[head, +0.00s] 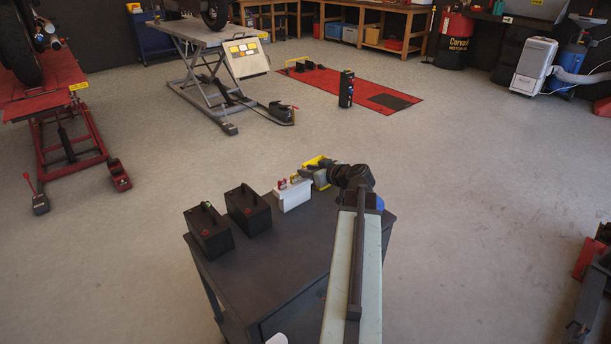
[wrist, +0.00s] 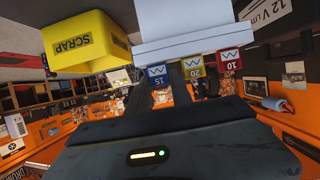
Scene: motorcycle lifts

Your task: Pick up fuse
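Three fuses show in the wrist view: a blue one marked 15 (wrist: 158,76), a yellow one marked 20 (wrist: 193,68) and a red one marked 10 (wrist: 229,61). They stick out in a row from a white block (wrist: 190,30). In the head view the white block (head: 293,195) stands on a dark bench. My gripper (wrist: 193,84) points at the row. Its dark fingers look apart, on either side of the yellow fuse's line. I cannot tell if they touch it. In the head view my gripper is small, beside the block.
A yellow bin marked SCRAP (wrist: 85,42) is beside the white block. Two black batteries (head: 208,232) (head: 248,210) stand to the left on the dark bench (head: 275,270). A red lift (head: 40,90) and a grey lift (head: 200,38) stand behind.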

